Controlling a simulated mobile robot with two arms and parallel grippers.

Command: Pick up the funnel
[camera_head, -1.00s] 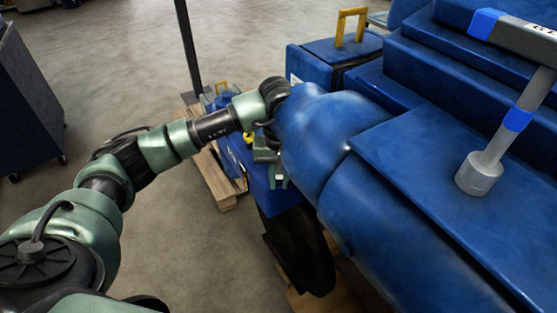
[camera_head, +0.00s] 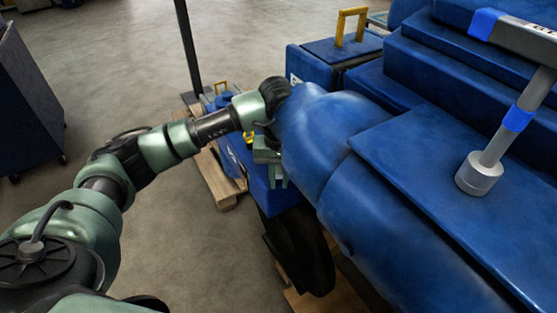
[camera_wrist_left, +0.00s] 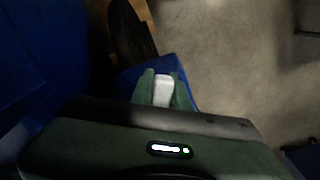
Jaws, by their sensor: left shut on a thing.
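My left gripper (camera_head: 278,180) is beside the rounded front of the large blue machine, low over a blue surface. In the left wrist view its two green fingers (camera_wrist_left: 164,88) are shut on a pale, whitish piece (camera_wrist_left: 163,91). Only a small part of this piece shows between the fingers. I cannot tell from its shape whether it is the funnel. No clear funnel shape shows elsewhere. My right gripper is not in view.
The large blue machine (camera_head: 400,215) fills the right side. A blue box with a yellow handle (camera_head: 350,25) is behind. A wooden pallet (camera_head: 217,180) lies below. Open floor (camera_head: 110,60) is at the left.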

